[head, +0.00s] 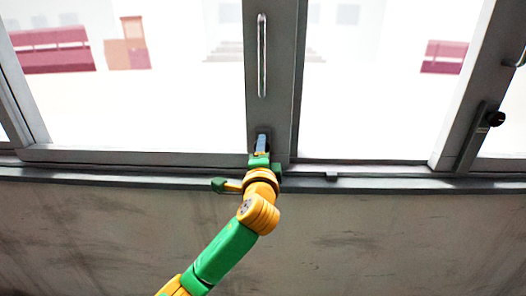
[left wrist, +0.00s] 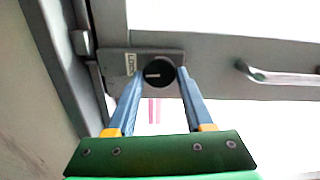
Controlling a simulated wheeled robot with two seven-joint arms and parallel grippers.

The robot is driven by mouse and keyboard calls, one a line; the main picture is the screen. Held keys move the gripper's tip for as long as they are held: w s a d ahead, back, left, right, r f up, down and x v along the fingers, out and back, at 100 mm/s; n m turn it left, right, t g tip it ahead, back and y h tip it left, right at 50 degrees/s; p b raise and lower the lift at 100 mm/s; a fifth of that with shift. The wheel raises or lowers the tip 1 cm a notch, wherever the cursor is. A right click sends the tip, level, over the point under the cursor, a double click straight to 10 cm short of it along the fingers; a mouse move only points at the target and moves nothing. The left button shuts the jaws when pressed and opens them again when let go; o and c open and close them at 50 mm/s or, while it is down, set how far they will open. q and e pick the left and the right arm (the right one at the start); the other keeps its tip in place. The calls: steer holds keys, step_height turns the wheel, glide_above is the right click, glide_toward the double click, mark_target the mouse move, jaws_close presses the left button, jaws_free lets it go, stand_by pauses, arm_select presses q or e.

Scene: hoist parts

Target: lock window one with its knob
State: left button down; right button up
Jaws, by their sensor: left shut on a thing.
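A round black knob (left wrist: 159,74) with a short white mark sits on a grey lock plate (left wrist: 116,64) in the left wrist view. The plate has small lettering beside the knob. The mark lies roughly level in that picture, left of the knob's middle. My left gripper (left wrist: 160,71) has its two blue fingers on either side of the knob and is shut on it. In the head view my left gripper (head: 262,142) reaches the bottom of the central window post (head: 270,110) and hides the knob there. My right gripper is in neither view.
A long metal handle (head: 262,55) stands upright on the same post, above my gripper; it also shows in the left wrist view (left wrist: 278,76). Another black knob (head: 495,118) is on the frame at the right. A sill (head: 390,183) runs below the windows.

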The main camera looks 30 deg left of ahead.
arm_select(q)
steer(key=shift+m, duration=0.6)
steer(key=shift+f, duration=0.1)
steer(key=shift+c, duration=1.6)
jaws_free()
steer(key=b+v, duration=0.2)
steer(key=v, duration=0.5)
steer(key=shift+d, duration=0.15)
